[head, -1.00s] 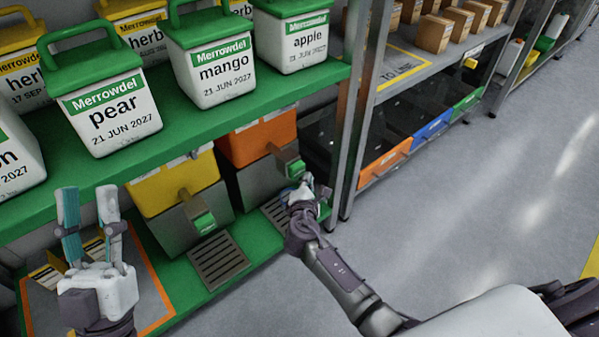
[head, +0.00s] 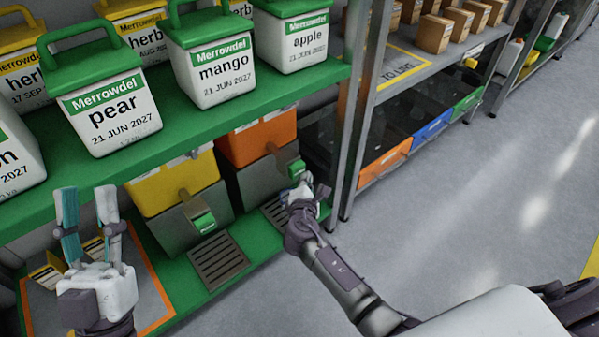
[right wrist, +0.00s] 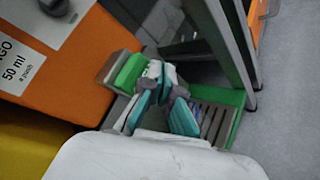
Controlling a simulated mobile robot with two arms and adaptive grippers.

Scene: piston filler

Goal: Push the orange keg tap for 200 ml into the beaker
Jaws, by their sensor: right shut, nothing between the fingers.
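The orange keg (head: 262,138) stands on the green lower shelf. Its tap (head: 296,168) has a green push block and points out to the front right. My right gripper (head: 306,184) is shut and empty, just below and in front of the tap. In the right wrist view the fingertips (right wrist: 158,72) are close beside the green tap block (right wrist: 130,72); I cannot tell whether they touch. The keg's label (right wrist: 22,62) reads "50 ml a push". I cannot make out the beaker in either view. My left gripper (head: 86,196) is open and empty at the left.
A yellow keg (head: 178,182) with its own green tap (head: 204,222) and drip grille (head: 218,260) stands to the left. Labelled tubs fill the green shelf above. A metal rack post (head: 352,150) is close on the right. The aisle floor is clear.

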